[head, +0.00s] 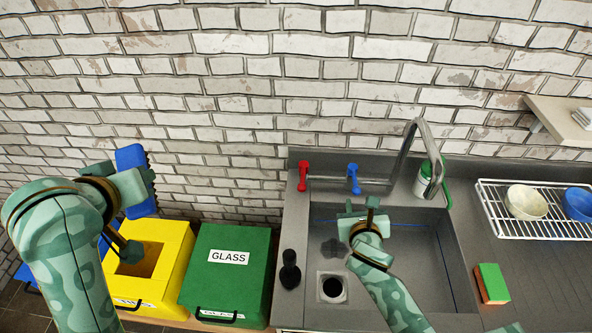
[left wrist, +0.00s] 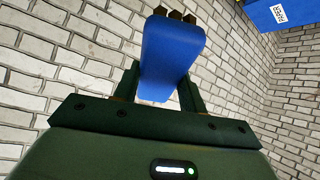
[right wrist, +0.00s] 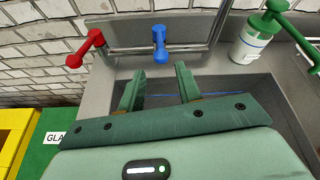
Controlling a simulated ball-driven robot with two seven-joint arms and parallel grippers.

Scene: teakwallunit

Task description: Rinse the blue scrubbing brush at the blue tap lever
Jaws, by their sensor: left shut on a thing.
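The blue scrubbing brush (head: 130,163) is held by my left gripper (head: 134,187), at the left above the yellow bin and well away from the sink. In the left wrist view the brush (left wrist: 170,55) stands between the two fingers, with dark bristle tufts at its far end. The blue tap lever (head: 353,176) is at the back of the sink; it also shows in the right wrist view (right wrist: 160,44). My right gripper (head: 362,214) is open and empty over the basin, in front of the lever and apart from it. Its fingers (right wrist: 160,88) point towards the lever.
A red lever (head: 303,174) is left of the blue one, and the tall grey spout (head: 415,150) is right. A green-and-white bottle (head: 424,182) stands behind the basin. A sponge (head: 492,283) and a dish rack (head: 535,228) are right. Yellow (head: 165,255) and green (head: 228,278) bins stand left.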

